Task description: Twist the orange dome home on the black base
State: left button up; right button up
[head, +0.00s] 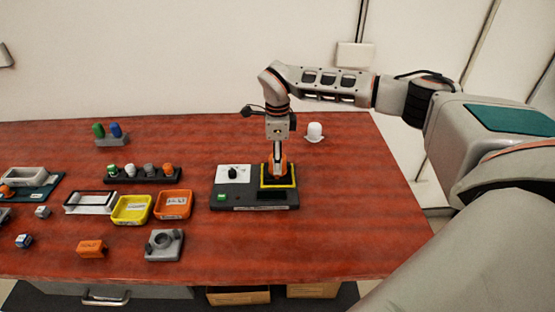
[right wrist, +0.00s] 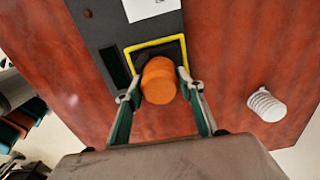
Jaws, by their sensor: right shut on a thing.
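The orange dome (right wrist: 158,82) sits over the black base (right wrist: 174,50) inside a yellow square frame (right wrist: 128,52). My right gripper (right wrist: 157,86) points down over it, with a finger on each side, shut on the dome. In the head view the right gripper (head: 277,168) stands over the yellow-framed square on the dark panel (head: 230,202), and only a little orange shows beside the fingers. Whether the dome is fully seated cannot be told. My left gripper is not in view.
The panel also carries a white plate with a black knob (head: 233,173) and a green button (head: 222,197). A white ribbed dome (head: 315,131) stands behind to the right. Yellow (head: 131,221) and orange (head: 173,215) trays lie left.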

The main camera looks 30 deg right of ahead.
jog(key=shift+m, duration=1)
jog(key=shift+m, duration=1.2)
jog(key=shift+m, duration=1.2)
jog(key=shift+m, duration=1.2)
